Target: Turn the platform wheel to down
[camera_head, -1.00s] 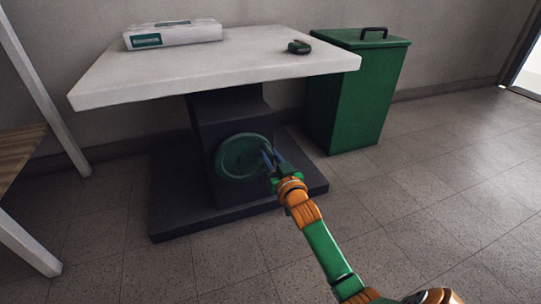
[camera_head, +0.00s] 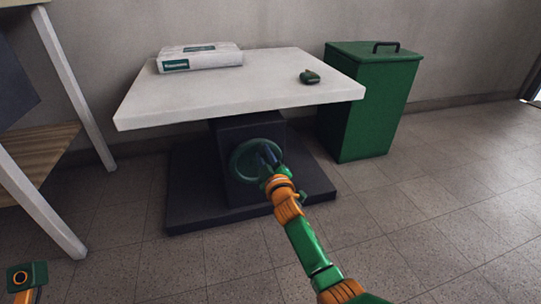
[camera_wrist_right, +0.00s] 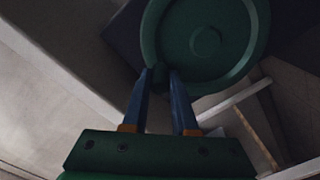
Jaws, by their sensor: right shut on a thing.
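The platform wheel (camera_head: 241,163) is a round dark green disc with a raised rim and a hub, upright on the front of the dark platform column (camera_head: 225,135). My right gripper (camera_head: 268,154) is at the wheel's right side in the head view. In the right wrist view the wheel (camera_wrist_right: 206,42) fills the top. There the two blue fingertips of my right gripper (camera_wrist_right: 160,74) close on a small green handle at the wheel's rim. Only a green and orange part of my left arm shows at the head view's lower left; its fingers are not visible.
The white platform top (camera_head: 240,92) carries a white box (camera_head: 200,58) and a small dark green object (camera_head: 310,77). A dark base plate (camera_head: 190,218) lies under the column. A green lidded bin (camera_head: 370,105) stands right. A wooden-shelved rack (camera_head: 40,155) stands left. Floor in front is open.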

